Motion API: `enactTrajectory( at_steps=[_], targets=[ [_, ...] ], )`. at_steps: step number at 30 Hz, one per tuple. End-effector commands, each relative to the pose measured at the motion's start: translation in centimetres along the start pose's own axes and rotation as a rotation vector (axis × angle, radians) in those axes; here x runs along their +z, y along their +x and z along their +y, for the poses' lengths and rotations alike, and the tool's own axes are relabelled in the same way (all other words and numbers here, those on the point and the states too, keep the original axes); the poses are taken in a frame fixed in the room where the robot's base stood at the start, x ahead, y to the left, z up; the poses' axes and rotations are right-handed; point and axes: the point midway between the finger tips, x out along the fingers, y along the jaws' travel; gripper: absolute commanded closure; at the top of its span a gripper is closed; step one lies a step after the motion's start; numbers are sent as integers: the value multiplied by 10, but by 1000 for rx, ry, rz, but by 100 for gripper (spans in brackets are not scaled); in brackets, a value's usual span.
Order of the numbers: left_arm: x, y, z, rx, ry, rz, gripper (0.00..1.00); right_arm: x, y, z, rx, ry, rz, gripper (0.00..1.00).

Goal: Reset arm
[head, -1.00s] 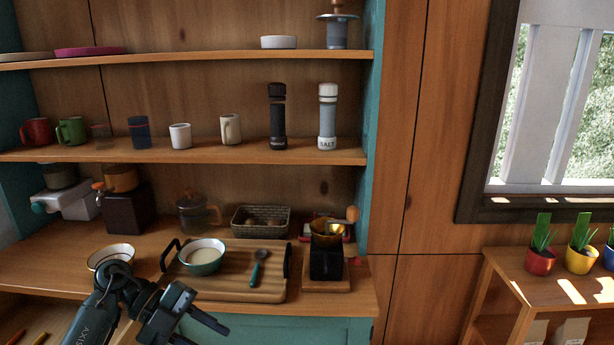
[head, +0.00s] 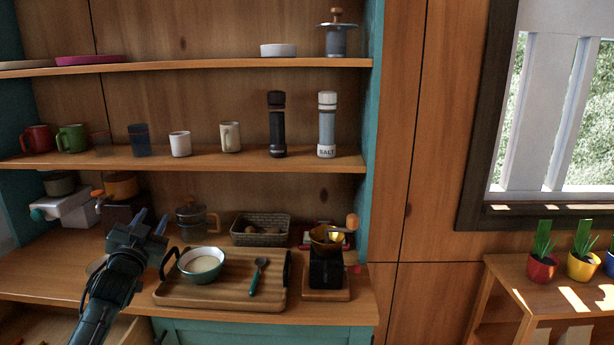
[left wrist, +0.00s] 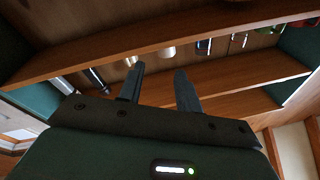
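My left gripper (head: 152,220) is raised over the left part of the wooden counter in the head view, with its fingers pointing up toward the shelves. Its two fingers stand apart with nothing between them. The left wrist view also shows the gripper (left wrist: 158,82) open and empty, with the underside of a shelf and some mugs beyond it. My right gripper is not in view.
A tray (head: 180,296) holds a green bowl (head: 201,264) and a spoon (head: 259,276), right of my arm. A grinder (head: 326,268) stands further right. Mugs and the salt mill (head: 327,126) line the shelf (head: 200,161) above. An open drawer (head: 50,328) shows at lower left.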

Motion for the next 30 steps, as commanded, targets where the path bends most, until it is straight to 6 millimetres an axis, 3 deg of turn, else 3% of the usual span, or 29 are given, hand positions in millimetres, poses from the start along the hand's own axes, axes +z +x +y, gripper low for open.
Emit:
enactTrajectory(
  at_steps=[5,6,11,14,17,21,27,30],
  targets=[
    [48,-6,10,44,-84,-257,65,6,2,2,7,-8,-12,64],
    [61,-20,27,68,-82,-268,65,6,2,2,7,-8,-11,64],
    [94,-66,75,143,-89,-311,65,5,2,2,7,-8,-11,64],
    [115,-104,107,196,-101,-347,65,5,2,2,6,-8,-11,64],
    [136,-153,143,258,-121,-393,65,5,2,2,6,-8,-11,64],
    [157,-242,194,354,-173,-472,65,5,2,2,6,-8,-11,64],
    [158,-368,241,458,-272,-590,65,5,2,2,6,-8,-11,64],
    [151,-411,251,486,-314,-635,65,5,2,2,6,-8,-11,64]
  ],
)
